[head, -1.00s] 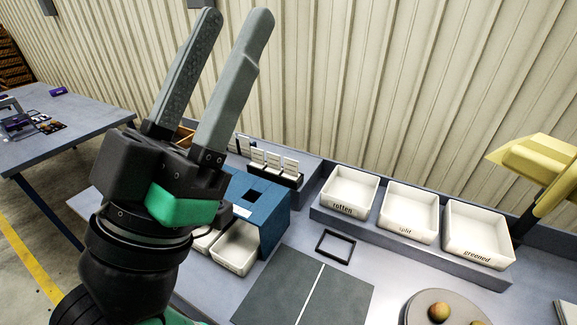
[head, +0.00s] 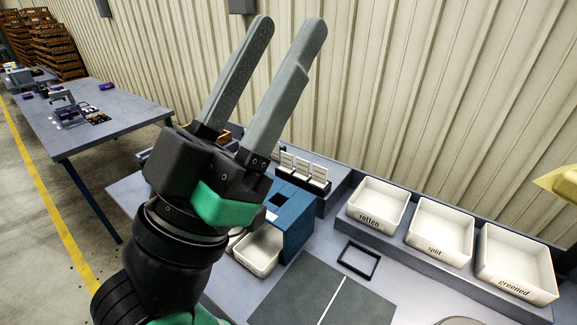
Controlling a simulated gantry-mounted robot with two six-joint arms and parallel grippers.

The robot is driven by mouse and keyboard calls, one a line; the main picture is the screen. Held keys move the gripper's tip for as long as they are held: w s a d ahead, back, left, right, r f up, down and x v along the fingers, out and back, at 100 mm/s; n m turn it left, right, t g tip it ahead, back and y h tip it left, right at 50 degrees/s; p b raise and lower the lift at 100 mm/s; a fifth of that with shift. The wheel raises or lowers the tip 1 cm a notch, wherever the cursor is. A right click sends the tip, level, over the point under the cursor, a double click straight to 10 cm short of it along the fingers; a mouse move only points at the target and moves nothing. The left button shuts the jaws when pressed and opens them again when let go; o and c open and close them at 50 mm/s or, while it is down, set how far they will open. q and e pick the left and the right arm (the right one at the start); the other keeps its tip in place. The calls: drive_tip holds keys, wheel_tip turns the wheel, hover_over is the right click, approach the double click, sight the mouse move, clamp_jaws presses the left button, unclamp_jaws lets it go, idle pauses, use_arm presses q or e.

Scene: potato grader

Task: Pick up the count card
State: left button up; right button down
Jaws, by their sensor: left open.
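Several white cards (head: 301,166) stand upright in a dark holder (head: 318,186) on the raised back shelf; I cannot read them or tell which is the count card. My left gripper (head: 288,32) is open and empty, its two fingers pointing up in front of the wall. The left gripper's body stands in front of part of the shelf and hides what is behind it. My right gripper does not show.
A blue box (head: 296,221) with a white bin (head: 258,252) stands below the cards. White trays marked rotten (head: 377,205), split (head: 440,232) and greened (head: 517,265) line the back right. A black frame (head: 358,259) and grey mat (head: 305,290) lie in front.

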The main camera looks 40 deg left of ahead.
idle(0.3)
use_arm(q)
drive_tip(key=o, duration=0.4)
drive_tip(key=shift+o, duration=0.2)
